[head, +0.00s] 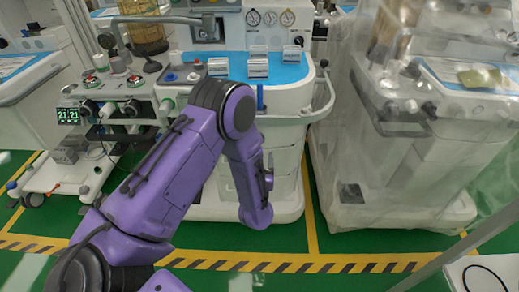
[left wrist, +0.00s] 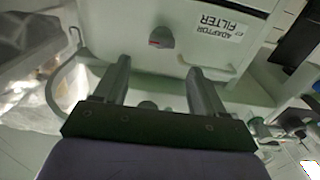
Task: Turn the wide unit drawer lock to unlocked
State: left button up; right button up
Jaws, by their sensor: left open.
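In the left wrist view a small grey lock knob (left wrist: 160,37) with a red mark sits on the white drawer front (left wrist: 200,50) of the wide unit. A label reading "ADAPTOR FILTER" is to its right. My left gripper (left wrist: 159,65) is open and empty, its two fingers pointing at the drawer front. The knob shows just beyond the fingertips, roughly midway between them, and appears apart from both. In the head view my purple left arm covers much of the wide unit (head: 285,160), and the lock and gripper tips are hidden. My right gripper is not in view.
The unit has a blue worktop (head: 285,68) with gauges above it and a side rail (head: 322,105). A plastic-covered cart (head: 400,130) stands close on the right. A machine with a green display (head: 69,116) stands left. Green floor is clear in front.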

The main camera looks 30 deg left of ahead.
pick_arm(q)
jog(key=x, duration=0.8)
jog(key=shift+w+a, duration=0.15)
jog(key=shift+a, duration=0.1)
jog(key=c, duration=1.1)
